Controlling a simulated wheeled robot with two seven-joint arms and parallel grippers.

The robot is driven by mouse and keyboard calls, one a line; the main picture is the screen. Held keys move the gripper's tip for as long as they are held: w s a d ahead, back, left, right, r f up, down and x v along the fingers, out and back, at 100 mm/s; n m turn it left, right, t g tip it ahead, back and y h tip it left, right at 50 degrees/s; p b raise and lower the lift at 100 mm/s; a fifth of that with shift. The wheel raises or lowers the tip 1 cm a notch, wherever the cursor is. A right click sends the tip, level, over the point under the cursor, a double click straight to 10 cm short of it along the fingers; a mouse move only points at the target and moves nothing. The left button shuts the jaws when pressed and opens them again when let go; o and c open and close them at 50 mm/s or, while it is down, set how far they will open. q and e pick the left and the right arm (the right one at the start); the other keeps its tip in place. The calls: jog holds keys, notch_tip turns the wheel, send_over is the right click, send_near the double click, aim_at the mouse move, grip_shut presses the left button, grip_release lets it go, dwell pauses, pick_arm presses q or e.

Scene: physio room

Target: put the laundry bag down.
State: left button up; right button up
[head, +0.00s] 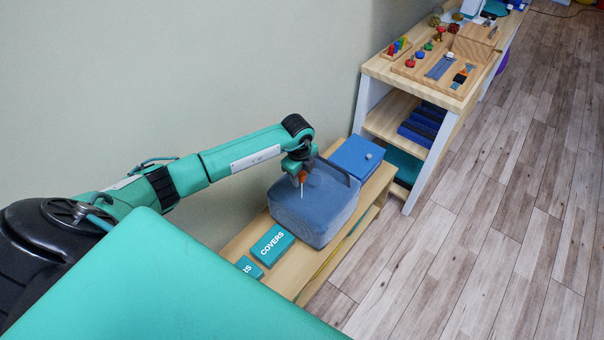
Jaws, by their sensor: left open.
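The laundry bag (315,211) is a blue-grey, soft-looking block with a dark handle loop on top. It rests on the low wooden bench (239,243) against the wall. My left gripper (302,184) is just above the bag's top, beside the handle, with its jaws open. Whether a finger touches the bag or the handle is too small to tell. My right gripper is not in view.
A taller wooden shelf table (378,68) with toys stands beyond. The wooden floor (480,230) at right is clear.

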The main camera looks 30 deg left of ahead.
pick_arm(q)
notch_tip(320, 180, up, 4)
jog(key=p, duration=0.2)
jog(key=shift+s+a+f+p, duration=0.1)
jog(key=shift+s+p, duration=0.05)
jog(key=shift+p, duration=0.25)
notch_tip(320, 180, up, 7)
jog(key=p, duration=0.5)
jog(key=shift+s+r+p, duration=0.2)
jog(key=shift+s+p, duration=0.15)
jog(key=shift+s, duration=0.1)
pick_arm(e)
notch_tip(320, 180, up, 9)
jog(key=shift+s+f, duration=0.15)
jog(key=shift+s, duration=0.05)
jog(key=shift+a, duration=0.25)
